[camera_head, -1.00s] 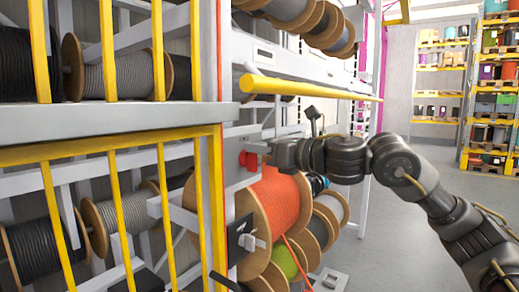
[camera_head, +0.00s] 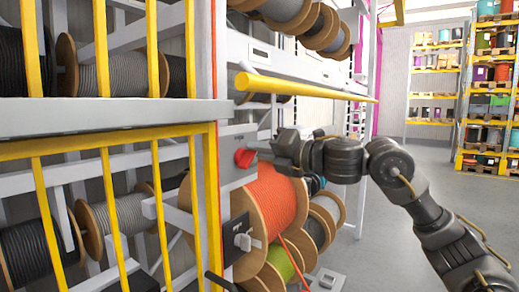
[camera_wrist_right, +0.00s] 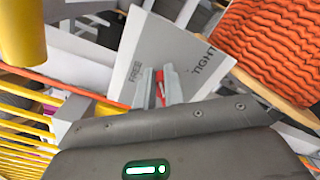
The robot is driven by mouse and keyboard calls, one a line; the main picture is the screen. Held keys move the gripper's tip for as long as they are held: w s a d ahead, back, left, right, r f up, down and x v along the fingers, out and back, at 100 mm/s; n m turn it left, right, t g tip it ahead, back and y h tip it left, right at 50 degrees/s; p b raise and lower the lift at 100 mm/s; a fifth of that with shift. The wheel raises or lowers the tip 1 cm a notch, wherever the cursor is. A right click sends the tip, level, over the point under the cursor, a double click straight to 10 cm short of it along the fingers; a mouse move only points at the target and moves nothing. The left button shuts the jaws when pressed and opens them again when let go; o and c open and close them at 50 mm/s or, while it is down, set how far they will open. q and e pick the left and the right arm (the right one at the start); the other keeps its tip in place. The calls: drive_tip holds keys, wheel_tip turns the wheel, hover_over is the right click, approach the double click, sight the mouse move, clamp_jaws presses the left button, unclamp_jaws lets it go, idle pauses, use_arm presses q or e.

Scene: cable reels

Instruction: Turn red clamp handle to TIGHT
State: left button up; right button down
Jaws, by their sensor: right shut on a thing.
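The red clamp handle (camera_head: 244,158) sits on a grey plate (camera_head: 236,174) on the rack upright, above the orange cable reel (camera_head: 275,203). My right gripper (camera_head: 257,152) reaches it from the right and is shut on it. In the right wrist view the handle (camera_wrist_right: 160,84) shows as a thin red strip between my two fingers (camera_wrist_right: 160,82). Behind them the plate (camera_wrist_right: 160,42) reads FREE on the left and TIGHT on the right. The fingers hide most of the handle, so I cannot tell exactly where it points.
A yellow bar (camera_head: 300,88) runs above my right arm. A yellow-framed rack with cable reels (camera_head: 118,75) stands left. A black block with a grey knob (camera_head: 238,238) is below the handle. The floor (camera_head: 470,200) at right is open, with stocked shelves beyond.

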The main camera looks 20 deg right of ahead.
wheel_tip(320, 180, down, 4)
drive_tip(key=m+p, duration=0.1)
drive_tip(key=m, duration=0.3)
drive_tip(key=m+p, duration=0.1)
drive_tip(key=m, duration=0.4)
drive_tip(key=m+p, duration=0.2)
drive_tip(key=m, duration=0.2)
drive_tip(key=shift+r, duration=0.25)
drive_tip(key=shift+m, duration=0.4)
drive_tip(key=c, duration=1.5)
unclamp_jaws()
drive_tip(key=shift+a+r, duration=0.1)
